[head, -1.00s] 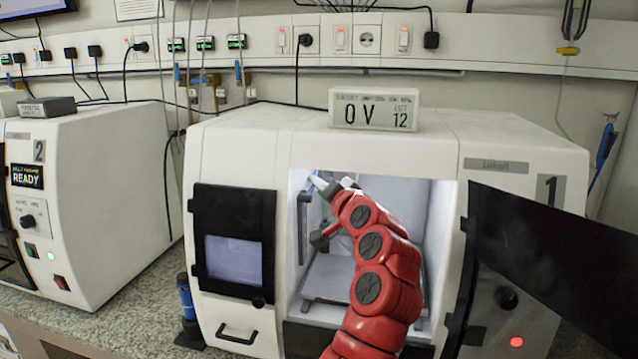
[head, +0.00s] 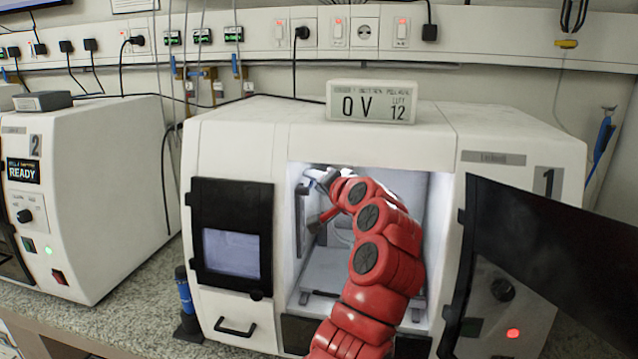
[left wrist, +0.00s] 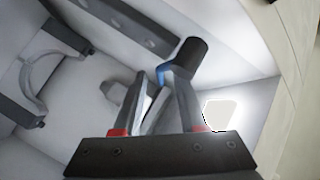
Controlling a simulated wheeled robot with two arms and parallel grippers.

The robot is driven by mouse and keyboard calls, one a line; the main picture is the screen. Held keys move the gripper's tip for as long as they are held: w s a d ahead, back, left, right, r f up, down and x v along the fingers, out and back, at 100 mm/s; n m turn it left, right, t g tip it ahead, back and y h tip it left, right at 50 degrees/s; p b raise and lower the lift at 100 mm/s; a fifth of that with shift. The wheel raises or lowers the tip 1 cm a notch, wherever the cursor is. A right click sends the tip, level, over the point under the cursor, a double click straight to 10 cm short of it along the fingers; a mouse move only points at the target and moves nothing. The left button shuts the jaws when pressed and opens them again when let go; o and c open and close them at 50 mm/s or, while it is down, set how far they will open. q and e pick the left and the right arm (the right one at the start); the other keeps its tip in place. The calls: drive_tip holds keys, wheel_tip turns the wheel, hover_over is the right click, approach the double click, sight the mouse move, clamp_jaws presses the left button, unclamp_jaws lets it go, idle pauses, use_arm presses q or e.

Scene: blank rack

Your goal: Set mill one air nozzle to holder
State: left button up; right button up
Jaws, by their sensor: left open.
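My left gripper (head: 318,177) is inside the open chamber of mill one (head: 232,142), near its upper left wall. In the left wrist view my left gripper (left wrist: 158,88) is open, with a finger on either side of a pale, narrow piece. A dark cylinder with a blue part, which looks like the air nozzle (left wrist: 186,55), sits at the tip of the right finger; I cannot tell whether they touch. A grey C-shaped clip (left wrist: 36,84), possibly the holder, is on the chamber wall at the left, apart from the nozzle. My right gripper is not in view.
Mill one's dark door (head: 560,255) stands swung open to the right. A blue bottle-like thing (head: 186,294) stands in a dark base left of the mill. Mill two (head: 95,190) is further left. The chamber walls lie close around my gripper.

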use_arm(q)
drive_tip(key=b+v, duration=0.3)
drive_tip(key=v, duration=1.4)
drive_tip(key=shift+s+b, duration=0.2)
drive_tip(key=shift+b, duration=0.1)
